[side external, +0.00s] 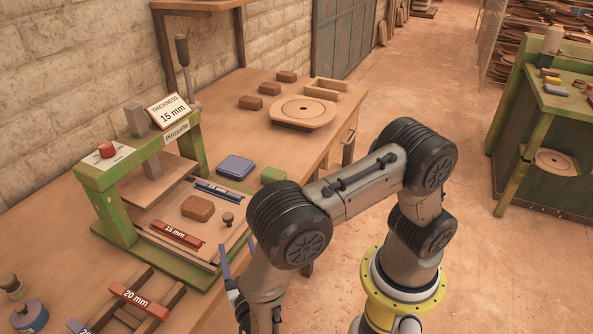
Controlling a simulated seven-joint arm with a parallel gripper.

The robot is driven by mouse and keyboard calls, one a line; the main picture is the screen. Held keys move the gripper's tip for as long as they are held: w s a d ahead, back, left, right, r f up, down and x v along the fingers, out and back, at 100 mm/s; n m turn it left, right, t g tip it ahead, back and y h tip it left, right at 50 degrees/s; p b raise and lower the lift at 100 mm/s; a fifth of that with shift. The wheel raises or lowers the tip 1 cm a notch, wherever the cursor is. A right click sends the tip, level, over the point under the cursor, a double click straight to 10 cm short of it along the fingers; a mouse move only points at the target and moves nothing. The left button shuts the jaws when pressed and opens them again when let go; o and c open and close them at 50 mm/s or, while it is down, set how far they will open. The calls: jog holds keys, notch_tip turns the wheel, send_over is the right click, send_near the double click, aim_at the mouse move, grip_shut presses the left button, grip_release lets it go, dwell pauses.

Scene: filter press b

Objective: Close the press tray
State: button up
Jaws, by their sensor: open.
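The green press (112,205) stands on the workbench at the left. Its wooden tray (206,233) is slid out to the right of the frame. On the tray sit a brown clay block (198,208), a red bar marked 15 mm (176,235) and a blue bar (217,192). A small dark knob (228,219) stands near the tray's outer edge. My gripper (227,268) is just beyond the tray's outer front corner, apart from the knob. It is open, and my own arm hides most of it.
A blue box (236,167), a green block (273,175), several brown blocks and a round wooden disc (303,112) lie farther along the bench. A rack with a 20 mm bar (139,301) is at the front left. A red button (107,150) tops the press.

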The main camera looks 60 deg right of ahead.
jog(key=w+d+r+m+g+h, duration=0.1)
jog(key=d+r+m+g, duration=0.1)
jog(key=d+m+g, duration=0.35)
jog(key=w+d+r+m+g+h, duration=0.2)
jog(key=d, duration=0.6)
jog(key=s+d+m+g+y, duration=0.3)
jog(key=d+y, duration=0.4)
jog(key=d, duration=0.6)
jog(key=shift+s+d+f+m, duration=0.3)
jog(key=shift+s+f+m, duration=0.15)
jog(key=shift+m, duration=0.1)
